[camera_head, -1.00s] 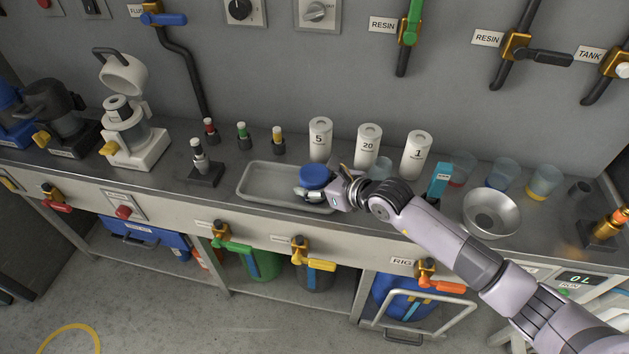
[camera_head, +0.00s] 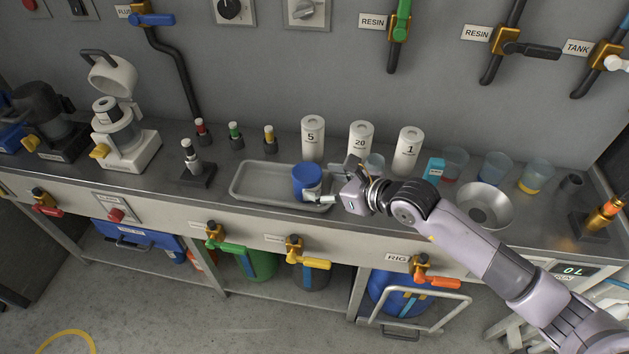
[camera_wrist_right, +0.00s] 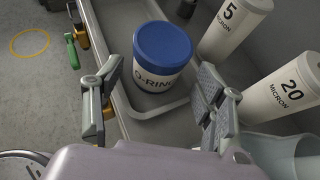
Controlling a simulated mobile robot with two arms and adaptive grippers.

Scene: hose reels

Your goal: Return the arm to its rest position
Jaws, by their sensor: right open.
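My right gripper (camera_head: 335,190) reaches in from the right over the bench, beside the right end of the grey tray (camera_head: 262,193). It is open and empty; its two fingers show apart in the wrist view (camera_wrist_right: 155,105). A jar with a blue lid, marked O-RING (camera_head: 307,182), stands upright in the right part of the tray. In the wrist view the O-ring jar (camera_wrist_right: 161,60) is just ahead of the open fingers and apart from them. My left gripper is in none of the views.
White cylinders marked 5 (camera_head: 312,138), 20 (camera_head: 361,143) and 1 (camera_head: 408,152) stand behind the gripper. A metal bowl (camera_head: 484,207) and several clear cups are to the right. Valves with coloured handles line the bench front (camera_head: 309,262).

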